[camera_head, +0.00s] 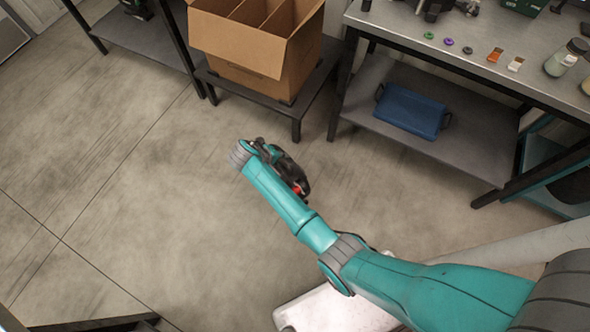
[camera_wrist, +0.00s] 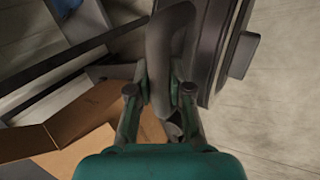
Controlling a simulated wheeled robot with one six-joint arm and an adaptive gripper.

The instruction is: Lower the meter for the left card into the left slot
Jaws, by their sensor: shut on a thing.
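My gripper (camera_wrist: 160,98) is shut on the dark handle of a meter (camera_wrist: 208,45), whose bulky body extends to the right with a grey knob on its side. In the head view the black meter (camera_head: 292,170), with a red spot, hangs at the end of my arm above open floor, in front of the cardboard box. The open cardboard box (camera_head: 262,75) has upright dividers forming slots. It also shows at the lower left in the wrist view (camera_wrist: 50,140), apart from the meter. The slot floors are hidden.
The box stands on a low dark stand (camera_head: 297,107). A metal bench (camera_head: 470,48) at right carries jars, rings and tools, with a blue bin (camera_head: 410,112) on its lower shelf. Another shelf (camera_head: 150,40) is at the left. The floor between is clear.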

